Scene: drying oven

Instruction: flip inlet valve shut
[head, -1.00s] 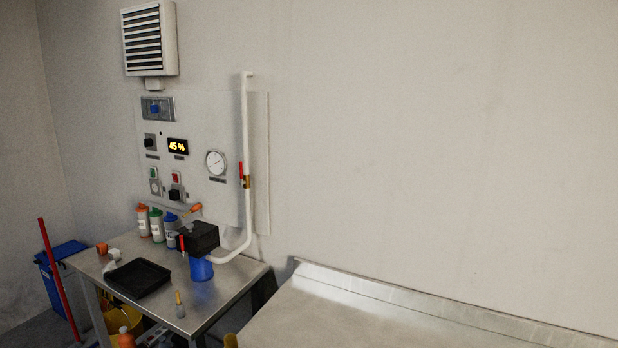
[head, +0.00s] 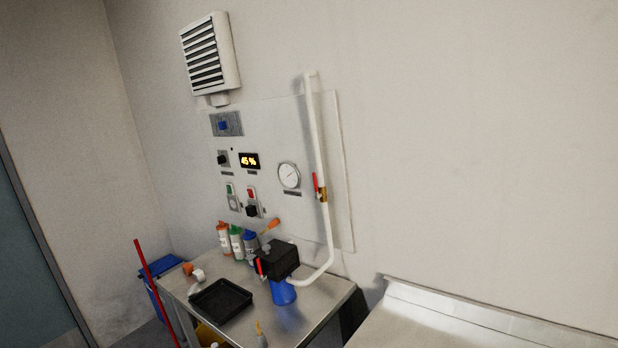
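A brass valve (head: 322,194) sits on the white vertical pipe (head: 327,236) at the right of the wall panel. Its red lever (head: 315,182) stands roughly upright, along the pipe. A second red lever (head: 259,267) is on the front left of the black block (head: 277,259) above a blue cup-shaped housing (head: 283,292) on the steel table. Which of the two is the inlet valve is not labelled legibly. My gripper is not in view.
The panel (head: 268,130) has a 45 % display (head: 249,161), a gauge (head: 289,175) and switches. The steel table (head: 318,300) also holds a black tray (head: 220,301) and several bottles (head: 237,240). A steel counter (head: 450,322) is at lower right. A red pole (head: 155,290) leans near a blue bin (head: 165,276).

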